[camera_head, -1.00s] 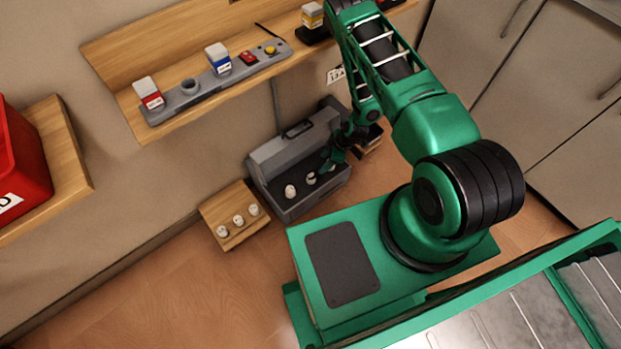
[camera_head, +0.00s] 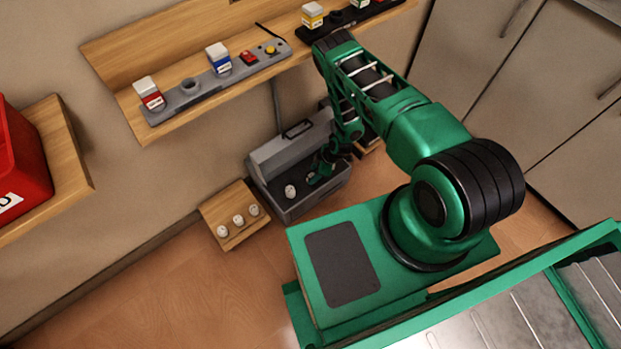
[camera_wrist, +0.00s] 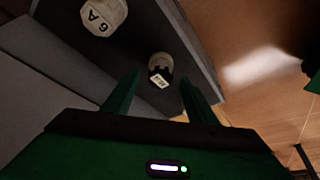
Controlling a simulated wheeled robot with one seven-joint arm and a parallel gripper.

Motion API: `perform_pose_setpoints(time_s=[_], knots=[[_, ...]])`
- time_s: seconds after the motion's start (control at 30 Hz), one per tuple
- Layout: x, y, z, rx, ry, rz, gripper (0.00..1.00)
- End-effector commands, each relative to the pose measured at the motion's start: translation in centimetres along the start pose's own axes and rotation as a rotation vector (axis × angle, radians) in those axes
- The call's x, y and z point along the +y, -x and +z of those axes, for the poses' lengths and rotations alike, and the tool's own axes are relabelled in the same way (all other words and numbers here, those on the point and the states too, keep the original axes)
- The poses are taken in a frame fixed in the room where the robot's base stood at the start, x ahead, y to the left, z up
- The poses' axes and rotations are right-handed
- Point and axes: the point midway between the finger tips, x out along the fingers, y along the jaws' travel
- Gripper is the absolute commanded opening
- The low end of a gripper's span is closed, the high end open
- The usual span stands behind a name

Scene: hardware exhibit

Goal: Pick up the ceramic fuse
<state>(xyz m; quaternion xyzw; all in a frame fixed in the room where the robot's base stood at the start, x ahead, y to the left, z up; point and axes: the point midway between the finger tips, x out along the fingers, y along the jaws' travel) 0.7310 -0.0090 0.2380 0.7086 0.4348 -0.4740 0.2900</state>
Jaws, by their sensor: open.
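In the wrist view, a small pale ceramic fuse (camera_wrist: 160,66) with a dark marked label lies in the grey box (camera_wrist: 182,20). It is just beyond and between the two fingertips of my gripper (camera_wrist: 158,88), which is open and empty. Another ceramic fuse (camera_wrist: 103,14), larger in view and marked "6 A", lies to the upper left. In the head view, my gripper (camera_head: 318,174) is down inside the open grey box (camera_head: 295,211). One white fuse (camera_head: 290,191) shows left of it; the other is mostly hidden by the gripper.
A wooden block (camera_head: 232,243) with three white fuses (camera_head: 238,220) stands left of the box. The box's raised lid (camera_head: 285,150) is behind my gripper. A wooden shelf (camera_head: 190,119) with a grey device rail (camera_head: 200,92) is above. A red bin (camera_head: 22,165) is far left.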

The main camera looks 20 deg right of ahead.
Motion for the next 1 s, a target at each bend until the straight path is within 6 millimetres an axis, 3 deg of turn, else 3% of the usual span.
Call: perform_pose_setpoints(time_s=[0.13,0.37,0.57,1.0], knots=[[-0.02,-1.11,0.04,-0.001,0.000,0.000,0.52],[0.00,-1.19,0.04,-0.001,-0.001,0.001,0.52],[0.01,-1.17,0.04,-0.001,-0.001,0.001,0.08],[0.05,-0.60,-0.23,0.000,0.000,0.001,0.08]])
